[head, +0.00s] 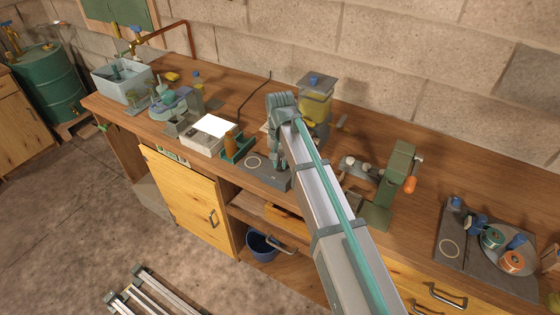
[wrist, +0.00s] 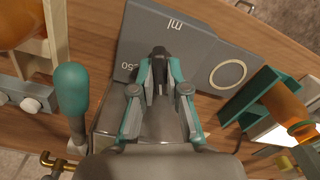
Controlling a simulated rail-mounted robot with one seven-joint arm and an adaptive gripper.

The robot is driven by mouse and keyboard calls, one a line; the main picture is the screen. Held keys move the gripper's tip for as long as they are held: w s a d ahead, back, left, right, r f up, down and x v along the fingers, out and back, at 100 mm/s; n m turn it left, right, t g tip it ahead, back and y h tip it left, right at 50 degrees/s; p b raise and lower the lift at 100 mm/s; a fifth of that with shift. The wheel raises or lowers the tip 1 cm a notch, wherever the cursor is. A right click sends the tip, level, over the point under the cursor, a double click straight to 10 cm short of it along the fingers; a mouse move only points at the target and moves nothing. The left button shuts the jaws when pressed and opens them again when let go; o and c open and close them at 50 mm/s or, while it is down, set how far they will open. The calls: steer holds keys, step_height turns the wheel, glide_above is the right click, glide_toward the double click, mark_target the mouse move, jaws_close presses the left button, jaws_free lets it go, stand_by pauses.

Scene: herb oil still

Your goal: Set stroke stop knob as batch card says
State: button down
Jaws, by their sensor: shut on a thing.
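In the wrist view, my gripper (wrist: 160,72) has its two teal-sided fingers closed around a dark, narrow knob (wrist: 159,88). The knob sits against a grey plate (wrist: 195,58) marked "ml" and "250", with a pale ring on it. The fingers hide most of the knob, so its pointer and setting cannot be read. In the head view, my arm reaches to the dispenser with an amber-filled hopper (head: 315,105). The arm hides the knob and fingertips there. The grey base plate with its ring (head: 253,162) shows beside the arm. I cannot make out a readable batch card.
A teal-handled lever (wrist: 72,95) stands close left of my gripper in the wrist view. An amber bottle in a green holder (head: 232,145) stands left of the dispenser. A green press with an orange handle (head: 400,165) is to the right. Bench space lies between the stations.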

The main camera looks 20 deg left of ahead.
mark_target(280, 162)
steer(key=shift+n, duration=0.3)
steer(key=n, duration=0.3)
steer(key=shift+n, duration=2.2)
steer(key=c, duration=1.2)
jaws_free()
steer(key=shift+r, duration=0.1)
step_height(280, 162, up, 12)
steer(key=shift+f, duration=0.1)
